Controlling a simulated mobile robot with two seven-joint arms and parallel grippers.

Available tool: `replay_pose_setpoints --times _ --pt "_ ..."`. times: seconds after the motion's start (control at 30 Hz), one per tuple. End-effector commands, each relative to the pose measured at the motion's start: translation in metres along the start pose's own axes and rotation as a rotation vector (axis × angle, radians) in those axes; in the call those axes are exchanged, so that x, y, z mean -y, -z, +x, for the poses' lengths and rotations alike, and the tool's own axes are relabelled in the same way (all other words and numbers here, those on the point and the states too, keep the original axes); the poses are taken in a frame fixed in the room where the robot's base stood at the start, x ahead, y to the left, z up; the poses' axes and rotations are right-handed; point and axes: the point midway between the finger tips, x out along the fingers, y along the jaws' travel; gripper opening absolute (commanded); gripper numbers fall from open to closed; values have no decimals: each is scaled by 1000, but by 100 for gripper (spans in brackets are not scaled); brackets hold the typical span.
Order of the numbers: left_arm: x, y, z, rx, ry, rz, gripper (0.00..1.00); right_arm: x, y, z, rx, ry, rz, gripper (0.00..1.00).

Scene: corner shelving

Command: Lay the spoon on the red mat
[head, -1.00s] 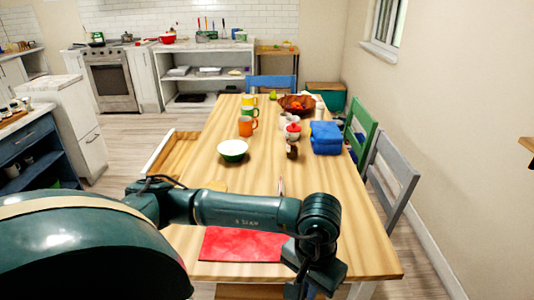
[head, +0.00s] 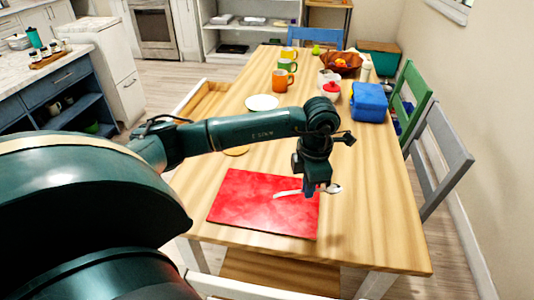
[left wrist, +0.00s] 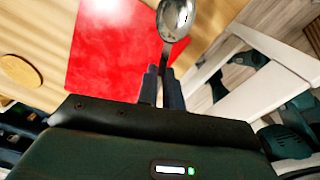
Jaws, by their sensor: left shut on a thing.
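The red mat (head: 245,203) lies flat on the near part of the wooden table. It also shows in the left wrist view (left wrist: 110,55). My left gripper (head: 310,188) points down at the mat's right edge, shut on the spoon. The silver spoon's bowl (head: 333,188) sticks out to the right past the mat edge, and its handle extends left over the mat. In the left wrist view the spoon (left wrist: 176,18) rises from between the fingertips (left wrist: 160,75). Whether the spoon touches the mat is not clear. My right gripper is not in view.
A white-topped dish (head: 262,102) shows behind my left arm, with a wooden disc (head: 236,151) below the arm. Several mugs, including an orange mug (head: 280,80), and a blue box (head: 368,101) stand farther back. Grey chair (head: 440,155) and green chair (head: 408,95) line the right side.

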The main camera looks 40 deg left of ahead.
Motion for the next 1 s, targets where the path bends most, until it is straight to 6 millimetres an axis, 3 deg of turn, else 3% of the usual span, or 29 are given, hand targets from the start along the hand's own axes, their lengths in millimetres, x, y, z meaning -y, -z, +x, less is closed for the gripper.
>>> replay_pose_setpoints --times 0.2,0.4,0.57,0.8,1.0 --pt "-32 -4 8 2 8 -663 0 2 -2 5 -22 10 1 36" --pt "-49 -5 11 -1 17 -1071 0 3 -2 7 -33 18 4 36" --pt "-54 -5 15 -4 21 -1206 0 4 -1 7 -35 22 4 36" --pt "-53 -5 57 -7 22 -1224 0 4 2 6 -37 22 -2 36" --pt "-53 -6 76 -4 21 -1221 0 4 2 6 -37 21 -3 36"
